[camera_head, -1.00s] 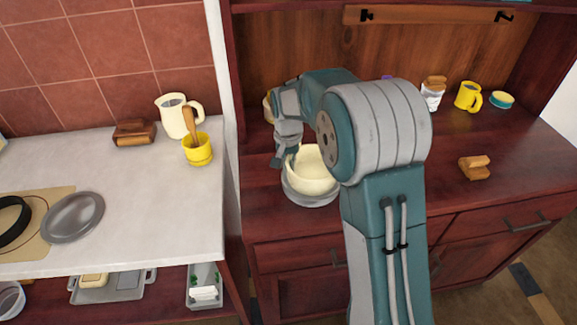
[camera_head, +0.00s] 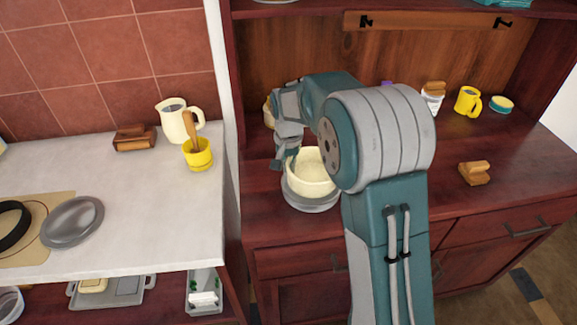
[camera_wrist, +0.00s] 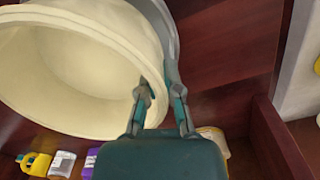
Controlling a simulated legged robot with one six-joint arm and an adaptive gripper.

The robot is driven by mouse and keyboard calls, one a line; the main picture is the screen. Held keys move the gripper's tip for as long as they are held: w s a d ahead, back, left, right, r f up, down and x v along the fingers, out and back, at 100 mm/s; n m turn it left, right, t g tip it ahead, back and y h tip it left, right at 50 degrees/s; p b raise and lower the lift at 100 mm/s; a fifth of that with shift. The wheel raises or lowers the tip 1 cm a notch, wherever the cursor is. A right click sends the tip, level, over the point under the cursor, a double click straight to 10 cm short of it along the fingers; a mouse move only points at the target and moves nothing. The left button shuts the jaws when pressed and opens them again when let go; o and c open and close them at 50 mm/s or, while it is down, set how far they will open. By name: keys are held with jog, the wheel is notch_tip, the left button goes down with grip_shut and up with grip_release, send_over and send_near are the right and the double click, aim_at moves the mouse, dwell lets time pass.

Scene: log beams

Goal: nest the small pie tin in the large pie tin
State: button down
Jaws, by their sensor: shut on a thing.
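A cream bowl (camera_head: 311,182) sits in or just above a round grey metal tin (camera_head: 309,203) on the dark red wooden counter; I cannot tell whether they touch. My gripper (camera_head: 285,160) is at the bowl's left side. In the wrist view my gripper (camera_wrist: 161,88) is shut on the rim of the cream bowl (camera_wrist: 65,75), one finger inside and one outside. A strip of the grey tin (camera_wrist: 163,22) shows behind the bowl. Another round grey tin (camera_head: 73,221) lies on the white counter at left. Neither tin is in my gripper.
A cream pitcher (camera_head: 174,120), a yellow cup (camera_head: 197,157) and a brown wooden block (camera_head: 134,138) stand on the white counter. A wooden piece (camera_head: 475,173), a yellow mug (camera_head: 468,100) and a jar (camera_head: 432,103) are on the cabinet at right. The cabinet's back panel is close behind my gripper.

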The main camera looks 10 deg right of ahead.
jog(key=shift+f, duration=1.05)
jog(key=shift+r, duration=1.05)
jog(key=shift+f, duration=1.2)
dwell(0.6)
jog(key=shift+r, duration=0.1)
jog(key=shift+r, duration=1.1)
jog(key=shift+s+f, duration=0.1)
jog(key=shift+f, duration=1.1)
dwell(0.4)
jog(key=c, duration=0.7)
grip_release()
